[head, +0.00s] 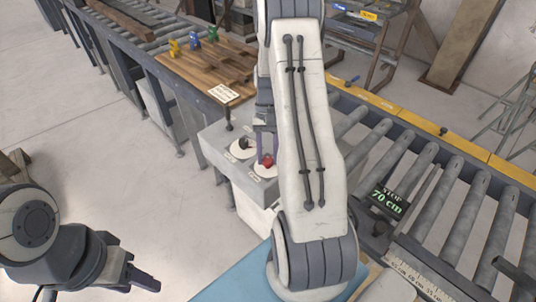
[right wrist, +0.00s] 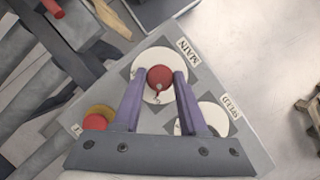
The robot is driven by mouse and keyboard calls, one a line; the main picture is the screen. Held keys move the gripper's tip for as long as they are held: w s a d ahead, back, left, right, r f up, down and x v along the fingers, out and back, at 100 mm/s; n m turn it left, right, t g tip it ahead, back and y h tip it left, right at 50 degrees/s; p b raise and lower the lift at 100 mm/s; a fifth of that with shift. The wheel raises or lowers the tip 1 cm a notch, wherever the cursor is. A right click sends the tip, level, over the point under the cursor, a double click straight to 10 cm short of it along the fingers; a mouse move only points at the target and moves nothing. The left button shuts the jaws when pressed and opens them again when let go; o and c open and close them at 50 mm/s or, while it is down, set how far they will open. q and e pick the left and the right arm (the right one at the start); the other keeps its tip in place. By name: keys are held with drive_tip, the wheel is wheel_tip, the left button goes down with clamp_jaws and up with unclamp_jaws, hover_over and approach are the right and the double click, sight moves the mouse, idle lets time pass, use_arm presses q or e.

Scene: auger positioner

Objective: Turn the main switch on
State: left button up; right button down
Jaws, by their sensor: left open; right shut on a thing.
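The main switch is a red knob (right wrist: 160,78) on a round white plate, with the label MAIN (right wrist: 187,51) beside it in the right wrist view. It also shows in the head view (head: 268,159) on top of the grey control box (head: 215,142). The purple fingers of my right gripper (right wrist: 160,85) stand on both sides of the red knob and are shut on it. A small mark shows on the knob's front; I cannot tell which setting it points to. My left gripper (head: 143,280) is open and empty at the lower left, away from the box.
A black speed knob (head: 244,143) sits close beside the main switch. A red button on yellow (right wrist: 97,121) is on the same panel. A roller conveyor (head: 440,185) with a STOP 70 cm display (head: 388,197) lies to the right. Small coloured figures stand on a wooden board (head: 205,65).

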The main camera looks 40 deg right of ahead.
drive_tip(key=shift+w, duration=0.1)
drive_tip(key=shift+c, duration=2.3)
unclamp_jaws()
drive_tip(key=shift+r, duration=0.1)
drive_tip(key=shift+w+d+r, duration=0.15)
drive_tip(key=shift+d+r, duration=0.05)
drive_tip(key=shift+r, duration=0.1)
drive_tip(key=b+v, duration=0.3)
drive_tip(key=v, duration=0.6)
drive_tip(key=shift+r, duration=0.35)
